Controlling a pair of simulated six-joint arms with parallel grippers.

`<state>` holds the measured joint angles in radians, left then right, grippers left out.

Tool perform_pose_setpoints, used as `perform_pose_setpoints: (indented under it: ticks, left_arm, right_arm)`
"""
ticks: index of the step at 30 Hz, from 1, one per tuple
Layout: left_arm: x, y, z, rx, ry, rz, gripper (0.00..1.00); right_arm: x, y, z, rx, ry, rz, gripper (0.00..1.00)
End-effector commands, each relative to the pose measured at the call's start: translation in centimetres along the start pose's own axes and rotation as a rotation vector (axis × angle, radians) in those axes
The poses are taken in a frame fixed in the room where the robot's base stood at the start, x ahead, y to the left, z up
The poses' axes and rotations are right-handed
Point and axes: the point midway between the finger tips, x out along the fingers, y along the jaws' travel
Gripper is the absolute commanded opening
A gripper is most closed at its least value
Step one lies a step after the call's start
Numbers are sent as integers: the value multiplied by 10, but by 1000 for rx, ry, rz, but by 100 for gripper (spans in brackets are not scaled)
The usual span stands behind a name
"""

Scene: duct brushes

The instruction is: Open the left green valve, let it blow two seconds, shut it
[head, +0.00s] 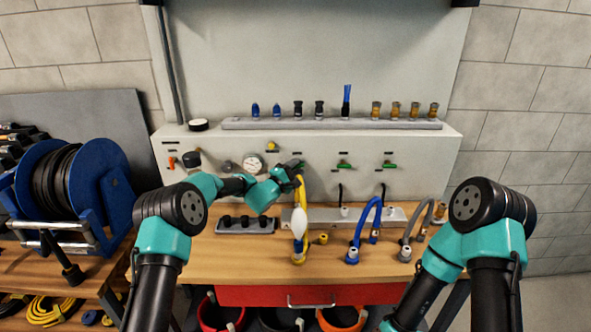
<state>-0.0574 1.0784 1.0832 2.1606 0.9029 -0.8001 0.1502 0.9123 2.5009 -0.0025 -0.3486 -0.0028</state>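The back panel carries a row of green-handled valves. The middle one (344,166) and the right one (389,166) show clearly, with their handles lying roughly level. My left gripper (294,168) is at the left green valve's place and covers most of it, so its handle position cannot be made out. Whether its fingers are open or shut is too small to tell. A yellow hose (300,190) hangs just below the gripper, with a pale white oval shape (300,225) at its lower part. My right gripper is out of view; only that arm's links show at the lower right.
A blue hose (366,218) and a grey hose (412,228) stand on the wooden bench (240,262). A round gauge (253,163) and an orange-handled valve (171,163) sit left on the panel. A grey rail (330,124) holds several brushes and fittings above.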

Motion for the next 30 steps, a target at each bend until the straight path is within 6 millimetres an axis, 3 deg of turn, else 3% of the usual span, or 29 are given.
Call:
perform_pose_setpoints:
  ticks: [3,15,30]
  left_arm:
    - [0,0,0,0,0,0,39]
    - [0,0,0,0,0,0,1]
    - [0,-2,0,-90,-1,89,0]
  right_arm:
    - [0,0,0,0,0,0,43]
    - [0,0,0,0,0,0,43]
    - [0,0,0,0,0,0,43]
